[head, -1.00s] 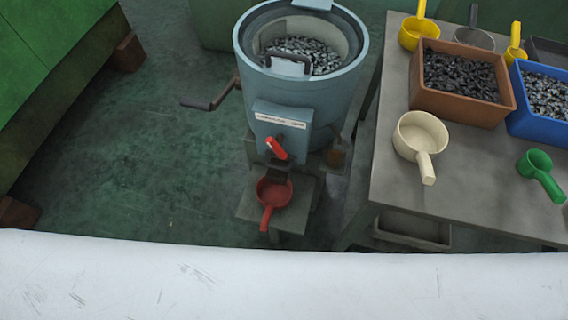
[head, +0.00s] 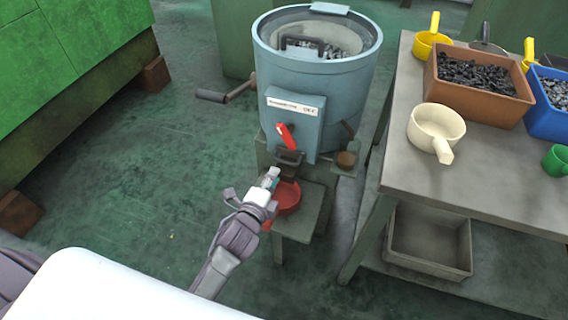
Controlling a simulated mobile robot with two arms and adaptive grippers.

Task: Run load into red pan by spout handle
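The blue-grey drum machine (head: 330,85) stands at the centre with metal pieces in its open top. Its red spout handle (head: 286,134) is on the front, above a dark spout (head: 289,158). The red pan (head: 288,198) sits on a low stand under the spout. My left gripper (head: 271,177) is in front of the pan and below the handle, apart from the handle. It hides part of the pan, and the gap between its fingers is not clear. Whether it touches the pan cannot be told. My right gripper is not in view.
A grey table (head: 480,180) at right holds a cream scoop (head: 436,128), a brown bin (head: 470,90), a blue bin (head: 545,118) and several scoops. A crank (head: 222,95) sticks out left of the drum. A green cabinet (head: 70,60) stands at left. The floor between is clear.

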